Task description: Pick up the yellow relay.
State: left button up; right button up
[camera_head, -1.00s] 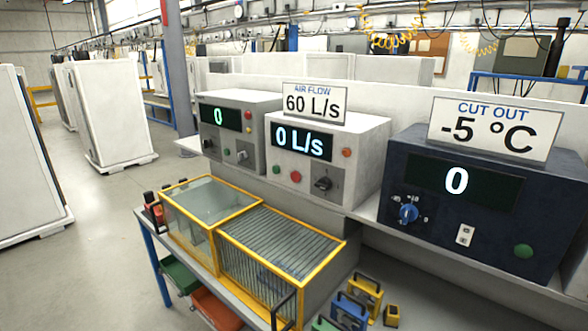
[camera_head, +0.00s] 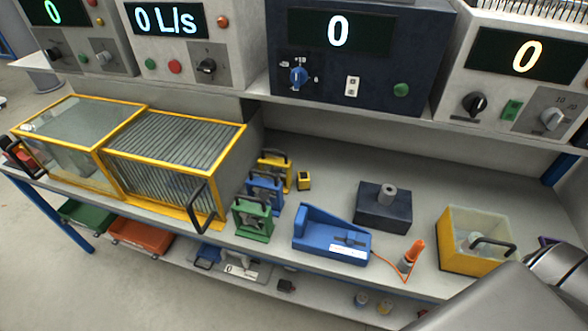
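A small yellow block with a dark top (camera_head: 304,180) sits on the workbench behind the blue device and looks like the yellow relay. Just left of it stands a larger yellow unit with a black handle (camera_head: 274,168), behind similar blue (camera_head: 264,193) and green (camera_head: 252,218) handled units. Nothing touches the small block. A grey part of my arm enters at the lower right corner, well away from the block. Neither gripper's fingers are visible.
Yellow-framed glass boxes (camera_head: 178,212) fill the left of the bench (camera_head: 330,165). A blue device (camera_head: 330,238), a dark block with a grey cylinder (camera_head: 382,207), an orange-tipped tool (camera_head: 411,256) and a yellow-walled box (camera_head: 468,263) stand right. Control boxes (camera_head: 352,98) line the shelf above.

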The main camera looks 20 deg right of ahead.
aim_at(303, 179)
jog(key=k, duration=1.35)
jog(key=z, duration=0.5)
jog(key=i, duration=0.6)
jog(key=z, duration=0.7)
jog(key=i, duration=0.7)
jog(key=u, duration=0.1)
